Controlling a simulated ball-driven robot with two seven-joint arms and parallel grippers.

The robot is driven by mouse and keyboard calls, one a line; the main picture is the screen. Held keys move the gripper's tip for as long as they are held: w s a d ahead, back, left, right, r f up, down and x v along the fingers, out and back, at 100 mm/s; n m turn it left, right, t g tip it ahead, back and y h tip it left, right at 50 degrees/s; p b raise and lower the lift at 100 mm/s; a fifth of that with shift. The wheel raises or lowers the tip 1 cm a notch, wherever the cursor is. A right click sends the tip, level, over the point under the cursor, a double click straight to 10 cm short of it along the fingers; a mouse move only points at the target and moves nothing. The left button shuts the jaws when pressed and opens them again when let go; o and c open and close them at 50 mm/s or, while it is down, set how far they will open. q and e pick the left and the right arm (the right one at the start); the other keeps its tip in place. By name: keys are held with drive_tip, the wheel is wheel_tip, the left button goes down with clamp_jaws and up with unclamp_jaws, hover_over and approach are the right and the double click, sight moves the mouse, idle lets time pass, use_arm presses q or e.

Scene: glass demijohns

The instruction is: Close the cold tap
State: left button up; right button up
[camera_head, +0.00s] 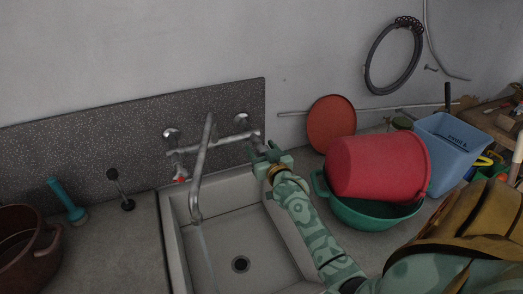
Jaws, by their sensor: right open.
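A chrome mixer tap (224,141) is mounted on the speckled splashback, with its spout (196,185) hanging over the sink (222,245). A thin stream of water (205,240) seems to fall from the spout. The left tap handle (180,178) carries a red mark. The cold tap is at the right end of the mixer, where my right gripper (263,151) largely hides its handle. The right gripper is open, with its fingers close to that end; I cannot tell whether they touch it. My left gripper is not in view.
A red bucket (375,165) lies tilted in a green basin (352,211) right of my right arm. A blue crate (444,142) stands beyond. A brown pot (25,240), blue-handled brush (66,200) and black plunger-like tool (120,189) are left of the sink.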

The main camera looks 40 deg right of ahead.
drive_tip(key=c, duration=1)
